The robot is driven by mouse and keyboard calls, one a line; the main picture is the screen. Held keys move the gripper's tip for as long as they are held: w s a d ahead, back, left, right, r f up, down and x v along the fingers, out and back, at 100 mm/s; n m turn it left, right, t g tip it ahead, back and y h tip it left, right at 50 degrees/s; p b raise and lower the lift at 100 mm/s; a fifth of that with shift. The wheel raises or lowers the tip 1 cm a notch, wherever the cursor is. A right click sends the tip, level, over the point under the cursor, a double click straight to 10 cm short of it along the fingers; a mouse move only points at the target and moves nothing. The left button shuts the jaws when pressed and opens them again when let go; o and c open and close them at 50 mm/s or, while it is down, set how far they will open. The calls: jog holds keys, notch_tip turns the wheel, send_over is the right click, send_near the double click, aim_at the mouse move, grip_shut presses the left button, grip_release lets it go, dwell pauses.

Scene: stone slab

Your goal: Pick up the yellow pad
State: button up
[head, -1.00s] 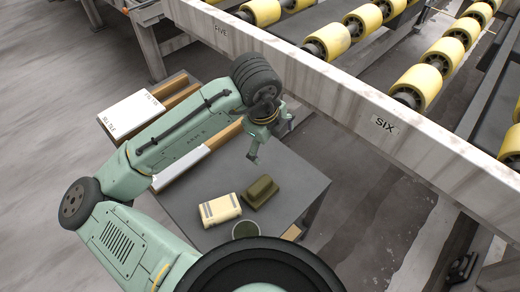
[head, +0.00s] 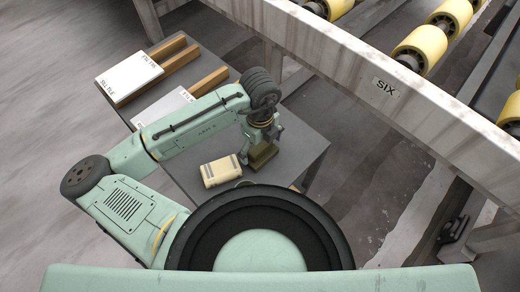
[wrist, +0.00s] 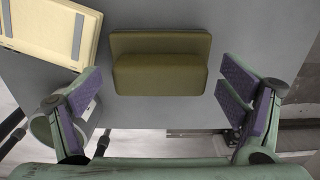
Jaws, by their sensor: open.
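A pale yellow block with grey bands (head: 221,170) lies on the grey table; it may be the yellow pad. In the wrist view it is cut off at the upper left (wrist: 45,30), outside my left finger. An olive, stepped block (head: 262,156) lies beside it. In the wrist view the olive block (wrist: 160,72) sits between and ahead of my two purple-padded fingers, with a gap on each side. My gripper (wrist: 160,92) is open and empty. In the head view my gripper (head: 261,143) is over the olive block and partly hides it.
A round green container (head: 244,183) stands near the pale block, mostly hidden by my body; in the wrist view its side (wrist: 42,132) shows behind my left finger. White boards and wooden bars (head: 198,80) lie at the left. A conveyor beam (head: 350,62) runs behind the table (head: 300,150).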

aim_at(260, 146)
jog(key=shift+f, duration=0.3)
jog(key=shift+c, duration=0.4)
jog(key=c, duration=1.3)
notch_tip(260, 146, up, 10)
jog(key=shift+r, duration=0.1)
jog(key=shift+c, duration=0.2)
jog(key=o, duration=0.8)
jog(key=c, duration=0.5)
